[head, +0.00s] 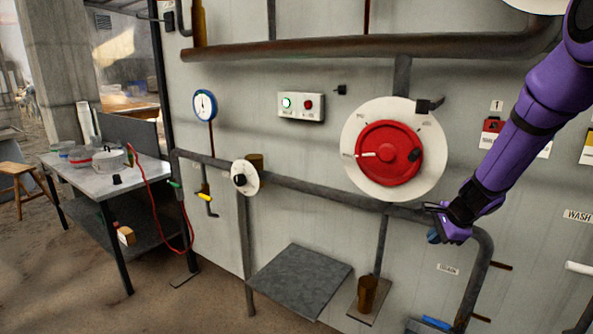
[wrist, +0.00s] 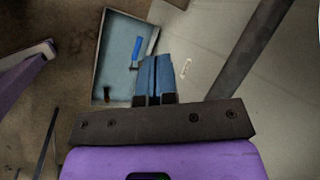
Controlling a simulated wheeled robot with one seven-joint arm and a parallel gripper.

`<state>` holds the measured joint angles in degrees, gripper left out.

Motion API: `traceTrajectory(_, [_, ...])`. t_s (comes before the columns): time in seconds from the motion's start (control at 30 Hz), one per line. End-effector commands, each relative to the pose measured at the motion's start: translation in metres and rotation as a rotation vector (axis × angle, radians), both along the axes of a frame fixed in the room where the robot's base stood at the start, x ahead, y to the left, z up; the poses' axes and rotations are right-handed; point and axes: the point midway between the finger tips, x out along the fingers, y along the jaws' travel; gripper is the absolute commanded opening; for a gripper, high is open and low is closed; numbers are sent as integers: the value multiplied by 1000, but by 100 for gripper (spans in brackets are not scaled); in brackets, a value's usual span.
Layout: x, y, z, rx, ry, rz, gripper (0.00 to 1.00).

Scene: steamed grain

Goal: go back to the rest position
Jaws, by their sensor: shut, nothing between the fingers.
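My purple arm reaches down from the upper right in the head view. My gripper (head: 433,237) is at its lower end, in front of the grey wall panel and close to the bend of the grey pipe (head: 481,250). In the wrist view the blue fingers of my gripper (wrist: 156,75) are together with nothing between them. I cannot tell from the head view whether it touches the pipe.
A red wheel on a white disc (head: 425,183) is left of my arm. A grey plate (head: 301,280) juts out below. A pale tray (wrist: 102,75) lies below my fingers.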

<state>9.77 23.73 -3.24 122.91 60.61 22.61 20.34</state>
Motion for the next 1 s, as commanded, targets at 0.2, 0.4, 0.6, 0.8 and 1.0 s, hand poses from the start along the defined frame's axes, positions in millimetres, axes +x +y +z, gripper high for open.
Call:
traceTrajectory(0.2, [-37, 32, 76, -73, -87, 256, 0])
traceTrajectory(0.4, [-83, 55, 130, -160, -148, 479, 0])
traceTrajectory(0.6, [-135, 71, 172, -267, -195, 690, 0])
traceTrajectory(0.8, [-191, 81, 203, -393, -228, 885, 0])
traceTrajectory(1.0, [-249, 83, 223, -537, -241, 1064, 0])
